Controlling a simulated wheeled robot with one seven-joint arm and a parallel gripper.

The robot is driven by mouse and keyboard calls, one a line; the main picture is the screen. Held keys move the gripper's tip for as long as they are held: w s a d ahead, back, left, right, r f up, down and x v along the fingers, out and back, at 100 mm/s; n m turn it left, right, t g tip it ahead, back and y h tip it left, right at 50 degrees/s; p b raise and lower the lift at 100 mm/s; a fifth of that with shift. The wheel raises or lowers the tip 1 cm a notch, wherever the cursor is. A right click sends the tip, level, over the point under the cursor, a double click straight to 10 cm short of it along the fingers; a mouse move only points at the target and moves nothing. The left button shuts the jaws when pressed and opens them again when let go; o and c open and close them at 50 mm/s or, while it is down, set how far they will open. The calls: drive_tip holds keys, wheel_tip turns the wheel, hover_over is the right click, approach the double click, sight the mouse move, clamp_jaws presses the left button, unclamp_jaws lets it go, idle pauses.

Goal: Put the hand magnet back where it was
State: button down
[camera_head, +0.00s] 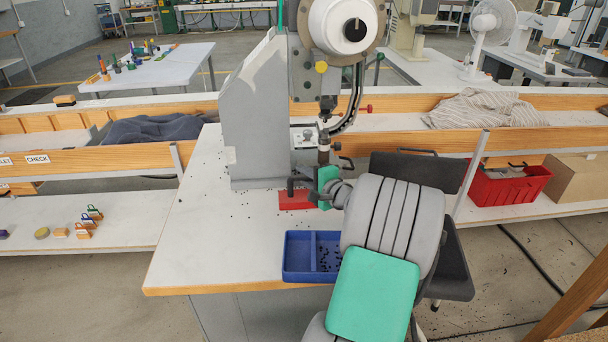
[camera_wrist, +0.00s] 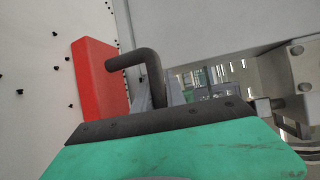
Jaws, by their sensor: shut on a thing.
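The hand magnet is a red block (camera_head: 295,200) with a dark bent handle (camera_head: 291,184). It is at the foot of the grey press, on or just above the white table top. In the wrist view the red block (camera_wrist: 98,82) is at the left and its handle (camera_wrist: 147,66) runs down behind the dark jaw edge. My gripper (camera_head: 314,187), with green pads, is shut on the handle from the right. The grip itself is hidden behind the jaw in the wrist view (camera_wrist: 160,115).
The grey press (camera_head: 258,120) stands right behind the magnet. A blue two-part tray (camera_head: 299,259) with small black bits is at the table's front edge. Black bits are scattered on the white table (camera_head: 200,232), whose left part is otherwise clear. A red crate (camera_head: 509,186) stands at right.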

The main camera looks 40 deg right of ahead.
drive_tip(key=c, duration=1.4)
unclamp_jaws()
drive_tip(key=shift+o, duration=0.2)
drive_tip(key=shift+r, duration=0.2)
drive_tip(key=v, duration=1.2)
drive_tip(key=shift+f, duration=0.1)
